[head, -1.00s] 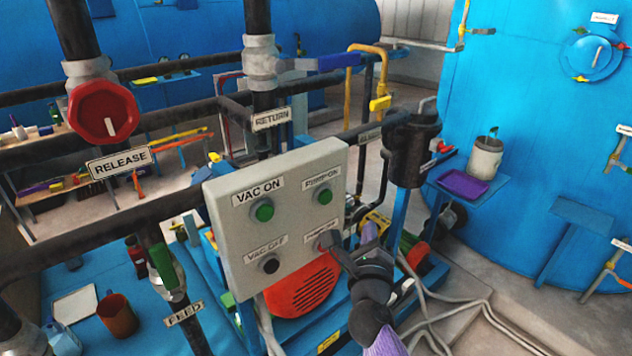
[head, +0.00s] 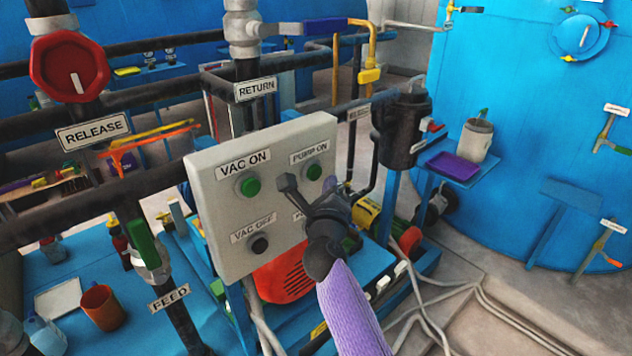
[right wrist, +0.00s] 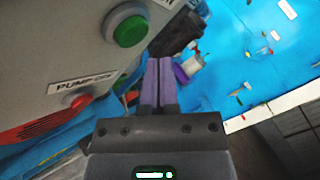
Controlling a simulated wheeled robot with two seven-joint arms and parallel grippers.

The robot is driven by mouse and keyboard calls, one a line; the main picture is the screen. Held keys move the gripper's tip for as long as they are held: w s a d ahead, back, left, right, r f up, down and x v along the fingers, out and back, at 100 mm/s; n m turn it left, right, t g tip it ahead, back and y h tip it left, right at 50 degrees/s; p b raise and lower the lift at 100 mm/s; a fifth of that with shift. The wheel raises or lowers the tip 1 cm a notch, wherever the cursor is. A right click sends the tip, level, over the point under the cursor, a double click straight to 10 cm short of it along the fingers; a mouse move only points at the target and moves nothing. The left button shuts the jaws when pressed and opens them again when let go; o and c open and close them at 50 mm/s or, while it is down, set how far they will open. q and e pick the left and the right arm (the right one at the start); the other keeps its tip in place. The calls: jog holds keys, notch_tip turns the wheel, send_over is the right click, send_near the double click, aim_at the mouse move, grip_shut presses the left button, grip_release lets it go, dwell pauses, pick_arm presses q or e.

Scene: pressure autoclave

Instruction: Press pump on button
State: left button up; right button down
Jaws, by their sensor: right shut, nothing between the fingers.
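The grey control panel (head: 212,190) carries the green pump on button (head: 314,172) at its upper right, below the PUMP ON label (head: 310,152). My right gripper (head: 331,184) is shut and empty, its purple fingertips close beside and below that button in the head view. My wrist partly covers the lower right of the panel and hides the pump off button there. In the right wrist view the green button (right wrist: 130,30) sits left of the shut fingers (right wrist: 158,62), with a visible gap across the picture. The red pump off button (right wrist: 80,100) is farther left and lower. My left gripper is not in view.
The green vac on button (head: 250,187) and black vac off button (head: 259,245) are on the panel's left side. Dark pipes and a black cylinder (head: 402,130) stand around and behind. A blue shelf with a purple tray (head: 453,168) is to the right.

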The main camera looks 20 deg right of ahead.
jog(key=shift+w+a, duration=0.15)
jog(key=shift+w, duration=0.35)
dwell(0.5)
dwell(0.4)
dwell(0.8)
jog(key=shift+w+a, duration=0.15)
jog(key=shift+w, duration=0.25)
jog(key=shift+b, duration=0.3)
